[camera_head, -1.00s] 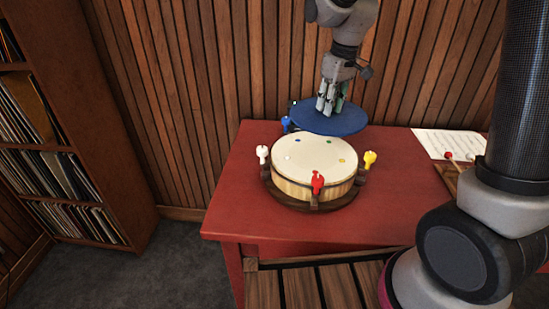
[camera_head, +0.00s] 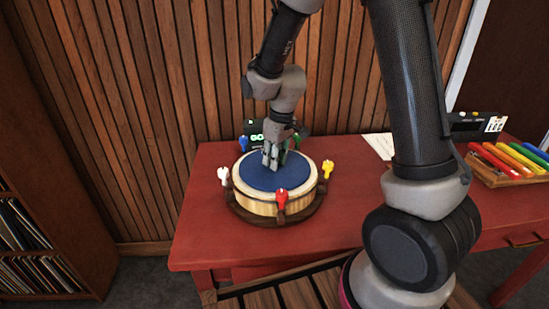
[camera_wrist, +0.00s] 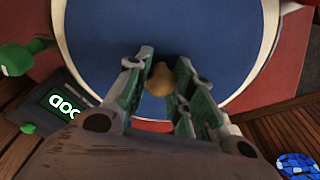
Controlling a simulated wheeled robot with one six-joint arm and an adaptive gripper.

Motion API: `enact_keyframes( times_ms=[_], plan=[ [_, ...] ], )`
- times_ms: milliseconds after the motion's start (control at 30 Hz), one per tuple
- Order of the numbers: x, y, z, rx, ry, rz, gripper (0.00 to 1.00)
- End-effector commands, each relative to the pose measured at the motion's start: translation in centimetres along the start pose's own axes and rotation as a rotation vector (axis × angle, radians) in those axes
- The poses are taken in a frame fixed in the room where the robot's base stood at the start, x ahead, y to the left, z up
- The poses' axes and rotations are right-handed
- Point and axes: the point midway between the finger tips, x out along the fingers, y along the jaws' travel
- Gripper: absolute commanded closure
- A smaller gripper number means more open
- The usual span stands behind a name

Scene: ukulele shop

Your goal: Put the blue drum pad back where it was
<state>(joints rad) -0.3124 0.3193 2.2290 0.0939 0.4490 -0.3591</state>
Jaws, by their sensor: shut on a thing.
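The blue drum pad (camera_head: 293,174) lies over the pale top of the round wooden drum (camera_head: 259,207), and it fills much of the wrist view (camera_wrist: 205,35). My gripper (camera_head: 273,160) is shut on the small tan knob (camera_wrist: 160,80) at the pad's middle. In the wrist view, the fingers (camera_wrist: 160,85) stand on either side of this knob. A pale rim shows around the pad's edge. I cannot tell if the pad rests fully on the drum. White (camera_head: 223,176), red (camera_head: 282,198), yellow (camera_head: 327,168) and blue (camera_head: 243,143) pegs surround the drum.
The drum stands on a red table (camera_head: 200,235). A dark device with a green display (camera_head: 257,137) is behind it. Coloured bars (camera_head: 510,158) and white paper (camera_head: 382,145) are at the right. A record shelf (camera_head: 50,150) stands left. The table's left front is clear.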

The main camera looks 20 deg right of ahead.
Motion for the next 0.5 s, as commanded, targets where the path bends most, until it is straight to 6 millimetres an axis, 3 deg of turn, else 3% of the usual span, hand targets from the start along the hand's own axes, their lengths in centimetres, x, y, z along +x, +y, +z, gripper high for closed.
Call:
enact_keyframes(
  times_ms=[233,267,300,367,500],
  plan=[
    [0.21,0.0,0.0,0.0,0.001,0.0,1.0],
    [0.26,0.0,0.01,0.001,0.001,0.0,0.75],
    [0.23,0.0,0.0,0.001,0.001,0.0,0.67],
    [0.22,0.0,0.01,0.001,0.001,0.0,0.56],
    [0.22,0.0,0.01,0.001,0.001,0.0,0.55]
  ],
)
